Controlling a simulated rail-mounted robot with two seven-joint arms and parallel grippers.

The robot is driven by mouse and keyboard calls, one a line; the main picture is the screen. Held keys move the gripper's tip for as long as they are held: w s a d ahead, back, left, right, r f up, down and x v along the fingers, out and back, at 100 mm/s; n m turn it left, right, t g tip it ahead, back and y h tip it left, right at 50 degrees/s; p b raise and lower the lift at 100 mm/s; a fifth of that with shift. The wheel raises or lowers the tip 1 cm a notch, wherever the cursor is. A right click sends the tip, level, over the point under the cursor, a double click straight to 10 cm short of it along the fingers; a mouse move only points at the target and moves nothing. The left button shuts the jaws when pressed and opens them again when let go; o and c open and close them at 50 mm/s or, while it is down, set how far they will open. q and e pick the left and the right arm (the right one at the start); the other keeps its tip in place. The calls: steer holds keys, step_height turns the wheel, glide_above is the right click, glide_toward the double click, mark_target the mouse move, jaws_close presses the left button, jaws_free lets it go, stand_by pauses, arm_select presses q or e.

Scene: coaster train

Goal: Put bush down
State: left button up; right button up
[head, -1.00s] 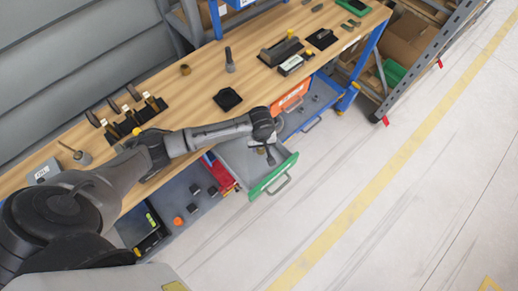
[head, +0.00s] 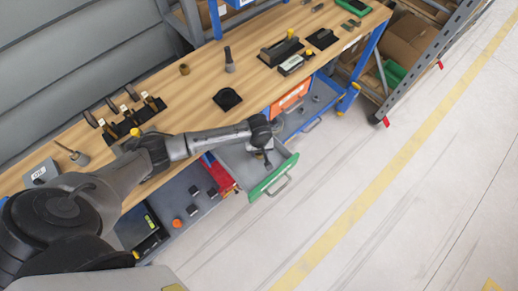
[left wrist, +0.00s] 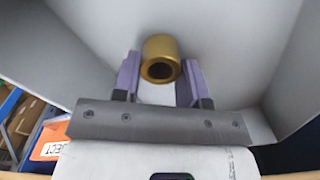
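The bush is a short brass-coloured ring (left wrist: 160,60). In the left wrist view it sits between the two purple fingertips of my left gripper (left wrist: 161,75), with its hole facing the camera. The fingers lie close along both its sides, and the gripper looks shut on it. In the head view my left gripper (head: 266,158) points down inside the open grey drawer with the green front (head: 275,176). The bush is mostly hidden there. I cannot tell whether it touches the drawer floor. My right gripper is not in view.
An orange-fronted bin (head: 290,95) and a blue drawer (head: 312,122) are to the right, a red bin (head: 219,175) to the left. Drawer walls stand close around the gripper.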

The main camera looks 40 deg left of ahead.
arm_select(q)
steer(key=o, duration=0.4)
steer(key=shift+o, duration=0.3)
steer(key=shift+r, duration=0.2)
step_height(320, 180, up, 12)
steer(key=p, duration=0.2)
steer(key=shift+p, duration=0.4)
